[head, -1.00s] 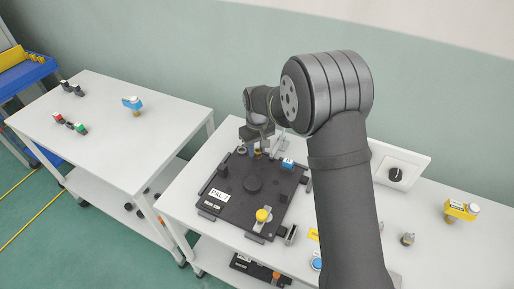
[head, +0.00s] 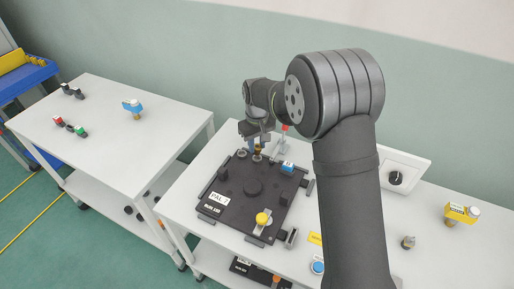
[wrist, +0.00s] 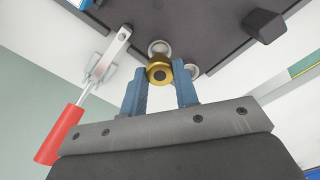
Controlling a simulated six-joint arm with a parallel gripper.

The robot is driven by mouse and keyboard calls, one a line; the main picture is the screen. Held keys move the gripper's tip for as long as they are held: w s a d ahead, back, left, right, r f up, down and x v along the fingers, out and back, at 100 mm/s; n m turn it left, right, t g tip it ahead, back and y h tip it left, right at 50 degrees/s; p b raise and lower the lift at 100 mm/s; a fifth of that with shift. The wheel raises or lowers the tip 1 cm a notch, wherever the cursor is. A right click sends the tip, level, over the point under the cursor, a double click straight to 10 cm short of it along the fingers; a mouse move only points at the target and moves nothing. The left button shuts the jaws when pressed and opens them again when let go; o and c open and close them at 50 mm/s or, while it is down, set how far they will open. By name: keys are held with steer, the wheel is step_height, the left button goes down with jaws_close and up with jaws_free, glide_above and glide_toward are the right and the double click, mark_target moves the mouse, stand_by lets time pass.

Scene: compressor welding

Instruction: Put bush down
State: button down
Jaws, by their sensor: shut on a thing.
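The bush (wrist: 159,73) is a brass-coloured ring with a dark centre in the wrist view. It also shows as a small brass spot (head: 258,148) in the head view. My gripper (wrist: 159,78) is shut on it, with the bush between its two blue fingertips. The black pallet (head: 226,207), labelled PAL 2, lies on the white table below. Two silver rings show on the pallet's far side: one (head: 240,154) left of the bush and one (head: 257,158) just below it in the picture. The bush looks raised above the pallet; the exact gap is unclear.
A clamp with a red handle (wrist: 59,135) stands close beside my gripper. A blue-and-white part (head: 288,166) and a yellow knob (head: 263,218) are on the pallet. A second white table (head: 105,150) on the left holds small parts and has free room.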

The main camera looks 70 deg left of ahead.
steer(key=shift+r, duration=0.45)
steer(key=w+d+r+m, duration=0.1)
steer(key=w+d+r, duration=0.1)
steer(key=w+d, duration=0.6)
steer(key=w+d+r+m, duration=0.1)
steer(key=w+d, duration=0.5)
steer(key=w, duration=0.5)
steer(key=w+d+r+m, duration=0.1)
steer(key=w+d, duration=0.3)
steer(key=d, duration=0.6)
steer(key=w+d+r+m, duration=0.1)
steer(key=w+d, duration=0.3)
steer(key=d, duration=0.6)
steer(key=s+a+f, duration=0.1)
steer(key=a+f, duration=0.1)
steer(key=a, duration=0.1)
steer(key=s+a+f, duration=0.1)
steer(key=a+f, duration=0.1)
steer(key=a, duration=0.1)
steer(key=s+a+f, duration=0.2)
steer(key=a+f, duration=0.1)
steer(key=a, duration=0.1)
steer(key=shift+a+f, duration=0.15)
steer(key=shift+f, duration=1.85)
